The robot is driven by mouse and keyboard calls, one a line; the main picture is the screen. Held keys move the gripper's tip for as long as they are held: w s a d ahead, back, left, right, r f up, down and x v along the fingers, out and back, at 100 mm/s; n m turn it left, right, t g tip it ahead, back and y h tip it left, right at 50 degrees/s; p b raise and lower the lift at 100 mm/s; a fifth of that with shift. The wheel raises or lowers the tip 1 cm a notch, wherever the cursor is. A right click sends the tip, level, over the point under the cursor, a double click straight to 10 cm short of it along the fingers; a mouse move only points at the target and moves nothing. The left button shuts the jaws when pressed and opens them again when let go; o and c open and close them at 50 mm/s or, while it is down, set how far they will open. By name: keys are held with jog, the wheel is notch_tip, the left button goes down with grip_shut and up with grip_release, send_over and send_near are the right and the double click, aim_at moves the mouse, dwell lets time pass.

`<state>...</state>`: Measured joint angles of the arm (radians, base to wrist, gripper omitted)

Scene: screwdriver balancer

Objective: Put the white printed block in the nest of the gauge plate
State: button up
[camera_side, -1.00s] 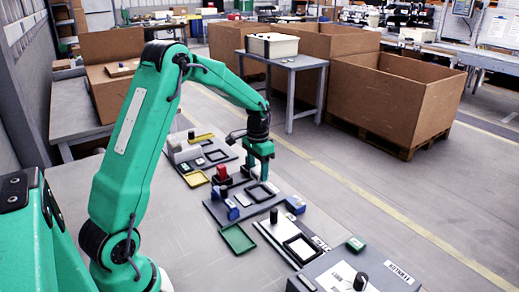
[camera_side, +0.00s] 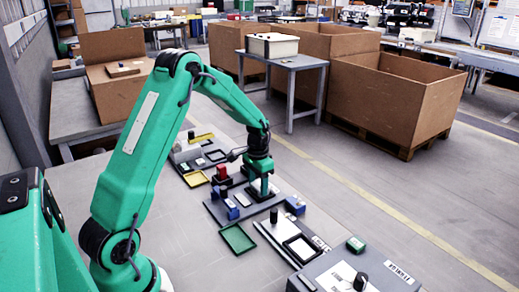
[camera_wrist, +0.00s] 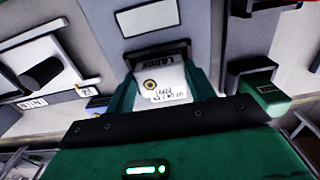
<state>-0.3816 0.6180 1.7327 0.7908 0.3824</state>
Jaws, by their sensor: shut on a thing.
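My gripper (camera_wrist: 162,84) is shut on the white printed block (camera_wrist: 166,88), with one green finger on each side of it. The block shows black print and a ringed round mark on its face. The black-rimmed nest (camera_wrist: 153,51) of the grey gauge plate (camera_wrist: 196,22) shows just beyond the block. In the side view my gripper (camera_side: 262,187) is low over the gauge plate (camera_side: 216,209) and hides the nest and the block. I cannot tell whether the block is down inside the nest or just above it.
An empty green tray (camera_side: 238,238) lies in front. A plate with a white framed pad (camera_side: 301,247) stands to the right.

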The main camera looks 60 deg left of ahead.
jog(key=o, duration=1.1)
jog(key=shift+r, duration=0.1)
jog(key=shift+r, duration=3.8)
jog(key=shift+r, duration=0.1)
jog(key=shift+r, duration=2.4)
